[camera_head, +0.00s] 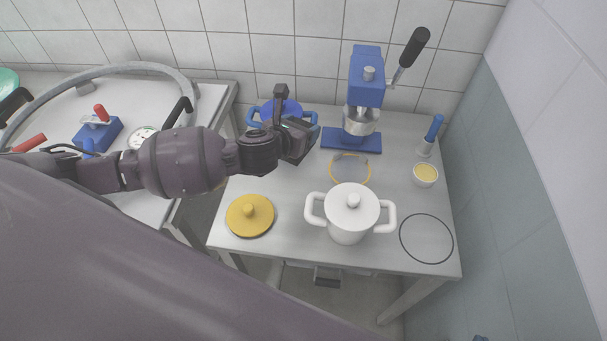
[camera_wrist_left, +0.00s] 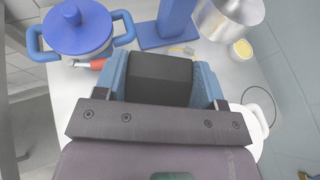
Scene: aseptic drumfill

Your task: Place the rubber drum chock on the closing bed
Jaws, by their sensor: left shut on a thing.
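My left gripper (camera_head: 299,141) reaches in over the left rear part of the right-hand steel table (camera_head: 290,215). It is shut on a black block, the rubber drum chock (camera_wrist_left: 160,78), which sits between the two blue-grey fingers in the left wrist view. In the head view the chock is mostly hidden by the gripper and wrist. The gripper is just in front of the blue lidded pot (camera_head: 281,108) and left of the blue lever press (camera_head: 366,85). I cannot tell which surface is the closing bed. My right gripper is not in view.
A white lidded pot (camera_head: 350,218), yellow lid (camera_head: 250,215), yellow ring (camera_head: 350,169), black ring (camera_head: 426,239), small yellow-filled bowl (camera_head: 425,175) and blue-handled tool (camera_head: 432,135) are on the table. A second table (camera_head: 215,97) with a hose (camera_head: 150,68) stands left. The table's middle left is clear.

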